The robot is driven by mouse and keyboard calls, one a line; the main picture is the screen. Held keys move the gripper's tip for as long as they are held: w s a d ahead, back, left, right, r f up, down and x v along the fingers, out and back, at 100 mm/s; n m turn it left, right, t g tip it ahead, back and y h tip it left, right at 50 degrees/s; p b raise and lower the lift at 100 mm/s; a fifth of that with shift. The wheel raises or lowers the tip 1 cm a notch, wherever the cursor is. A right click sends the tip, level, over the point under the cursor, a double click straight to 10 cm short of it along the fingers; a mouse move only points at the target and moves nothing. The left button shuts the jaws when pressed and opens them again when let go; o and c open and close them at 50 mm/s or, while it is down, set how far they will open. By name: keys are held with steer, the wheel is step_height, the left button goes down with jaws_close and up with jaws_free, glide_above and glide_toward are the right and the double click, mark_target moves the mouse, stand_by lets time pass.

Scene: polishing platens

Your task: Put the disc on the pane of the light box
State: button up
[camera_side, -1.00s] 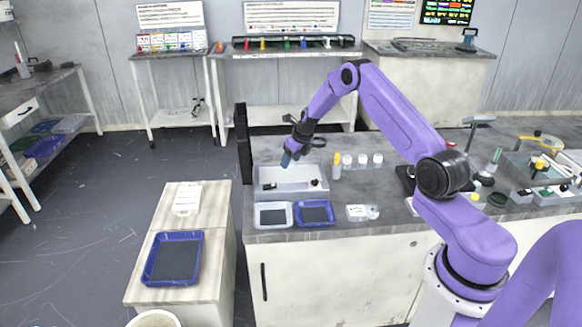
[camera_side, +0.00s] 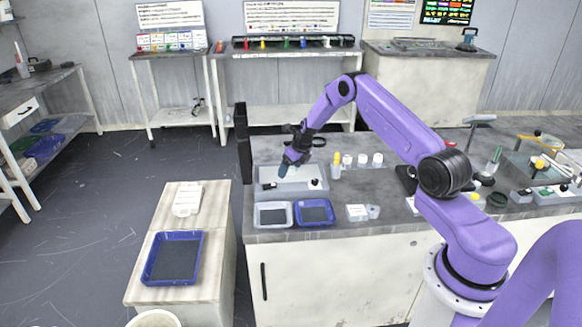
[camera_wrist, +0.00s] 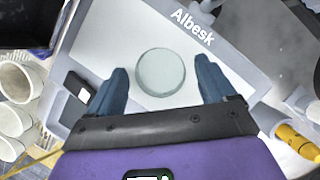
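The disc (camera_wrist: 161,72) is round, pale grey-green and see-through. In the wrist view it appears to lie flat on the white pane (camera_wrist: 108,38) of the light box, which has "Albesk" on its grey frame (camera_wrist: 232,66). My gripper (camera_wrist: 162,76) is open, with one blue finger on each side of the disc and a visible gap to it on both sides. In the side view my gripper (camera_side: 285,170) points down over the light box (camera_side: 291,191). I cannot make out the disc there.
A small black block (camera_wrist: 79,86) sits on the box's left part. White cups (camera_wrist: 14,84) stand to the left, and an orange-yellow bottle (camera_wrist: 298,143) to the right. In the side view a white-rimmed tray (camera_side: 273,204) and a blue tray (camera_side: 315,202) lie in front.

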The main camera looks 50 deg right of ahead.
steer(key=v, duration=1.2)
steer(key=s+a+r+n+g+y, duration=0.1)
steer(key=s+a+r+n, duration=0.15)
steer(key=a+n, duration=0.5)
steer(key=s+a+r+n+y, duration=0.1)
steer(key=a+r+n, duration=0.3)
steer(key=a, duration=0.6)
steer(key=s+a+r+n+g, duration=0.2)
steer(key=s+a+r+n, duration=0.2)
steer(key=s+a+n, duration=0.85)
steer(key=s+r+n+g+h, duration=0.1)
steer(key=s+r+n, duration=0.2)
steer(key=s+n, duration=2.1)
steer(key=shift+s+d+n+h, duration=0.3)
steer(key=shift+s+d, duration=0.05)
steer(key=shift+s, duration=0.7)
